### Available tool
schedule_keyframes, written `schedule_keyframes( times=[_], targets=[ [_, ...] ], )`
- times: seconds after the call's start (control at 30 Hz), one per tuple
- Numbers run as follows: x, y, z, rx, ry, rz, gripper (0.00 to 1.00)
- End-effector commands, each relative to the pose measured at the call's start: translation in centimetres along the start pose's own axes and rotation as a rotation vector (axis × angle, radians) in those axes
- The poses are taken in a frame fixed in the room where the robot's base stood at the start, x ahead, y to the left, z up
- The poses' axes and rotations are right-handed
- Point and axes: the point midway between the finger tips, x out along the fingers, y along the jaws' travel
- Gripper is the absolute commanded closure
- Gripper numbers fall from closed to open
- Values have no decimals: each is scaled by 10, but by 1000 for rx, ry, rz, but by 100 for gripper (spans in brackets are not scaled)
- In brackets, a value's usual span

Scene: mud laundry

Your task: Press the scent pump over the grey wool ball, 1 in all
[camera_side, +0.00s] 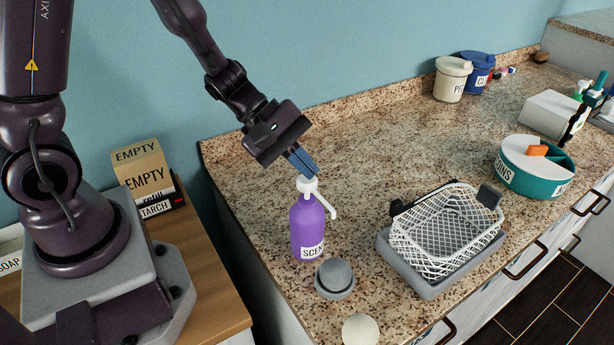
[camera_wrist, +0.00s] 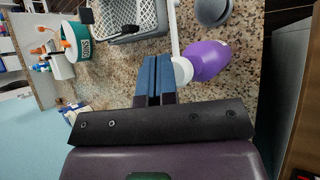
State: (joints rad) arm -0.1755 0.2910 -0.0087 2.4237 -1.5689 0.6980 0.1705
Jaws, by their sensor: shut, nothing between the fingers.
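The scent pump is a purple bottle (camera_side: 308,228) with a white pump head (camera_side: 308,186) and a spout, standing upright on the speckled counter. It also shows in the wrist view (camera_wrist: 208,60), where its white head is partly hidden by my fingers. The grey wool ball (camera_side: 335,274) sits in a low grey holder just in front of the bottle, near the spout; it also shows in the wrist view (camera_wrist: 212,8). My gripper (camera_side: 306,170) is shut and empty, its blue fingertips just above the pump head. I cannot tell whether they touch it.
A white wire basket (camera_side: 448,222) on a grey base stands right of the bottle. A pale ball (camera_side: 360,330) lies at the counter's front edge. A teal round container (camera_side: 530,170) and lidded pots (camera_side: 452,78) stand farther off. The counter's middle is clear.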

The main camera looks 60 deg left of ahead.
Motion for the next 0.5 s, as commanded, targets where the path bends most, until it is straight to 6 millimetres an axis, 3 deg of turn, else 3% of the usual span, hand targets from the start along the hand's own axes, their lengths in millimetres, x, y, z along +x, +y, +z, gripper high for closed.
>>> schedule_keyframes(
  times=[0.5],
  targets=[
    [5,-4,-3,-1,-1,-1,100]
  ],
)
